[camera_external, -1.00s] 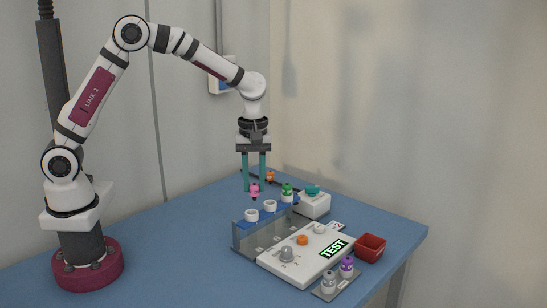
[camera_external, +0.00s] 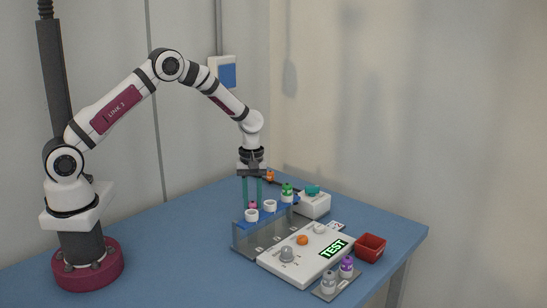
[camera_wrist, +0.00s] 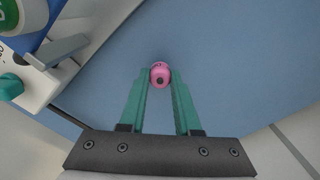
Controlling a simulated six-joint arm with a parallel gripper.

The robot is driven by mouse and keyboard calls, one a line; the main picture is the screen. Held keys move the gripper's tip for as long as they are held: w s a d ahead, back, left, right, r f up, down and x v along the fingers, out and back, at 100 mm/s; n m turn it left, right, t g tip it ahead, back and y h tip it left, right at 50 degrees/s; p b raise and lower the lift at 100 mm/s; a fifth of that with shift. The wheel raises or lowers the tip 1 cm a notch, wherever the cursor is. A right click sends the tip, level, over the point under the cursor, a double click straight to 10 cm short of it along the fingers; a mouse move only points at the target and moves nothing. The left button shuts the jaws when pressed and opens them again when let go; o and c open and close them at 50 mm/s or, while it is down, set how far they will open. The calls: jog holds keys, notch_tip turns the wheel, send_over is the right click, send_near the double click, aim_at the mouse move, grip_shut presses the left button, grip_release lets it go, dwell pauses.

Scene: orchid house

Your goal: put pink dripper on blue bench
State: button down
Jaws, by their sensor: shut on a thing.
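The pink dripper (camera_external: 253,205) is between the teal fingertips of my gripper (camera_external: 252,201), which is shut on it. In the wrist view the dripper (camera_wrist: 160,75) shows end-on between the fingertips of my gripper (camera_wrist: 160,80), with blue surface beyond it. The blue bench (camera_external: 150,245) is the wide tabletop; it fills much of the wrist view (camera_wrist: 225,70). In the external view the dripper is just behind the rack's front-left white ring, which hides its lower part. I cannot tell whether it touches the bench.
A blue-topped rack (camera_external: 241,228) with white rings stands close by, holding a green-capped dripper (camera_external: 287,190). An orange one (camera_external: 270,175) is behind. A white TEST panel (camera_external: 305,255), white box (camera_external: 314,206) and red bin (camera_external: 370,248) lie rightward. Bench left of the rack is clear.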

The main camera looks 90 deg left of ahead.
aim_at(253, 202)
jog(key=shift+f, duration=0.1)
jog(key=c, duration=0.6)
grip_release()
notch_tip(253, 202, up, 12)
jog(key=s+d+r+m, duration=0.5)
jog(key=d+r+m, duration=0.25)
jog(key=d, duration=0.35)
jog(key=s+d+m, duration=0.3)
jog(key=s+m, duration=0.2)
jog(key=s, duration=0.2)
jog(key=s+d+m+y, duration=0.1)
jog(key=s+d+m, duration=0.3)
jog(key=s, duration=0.3)
jog(key=s+d+m, duration=0.4)
jog(key=s+m, duration=0.3)
jog(key=shift+s+y, duration=0.35)
jog(key=shift+y, duration=0.05)
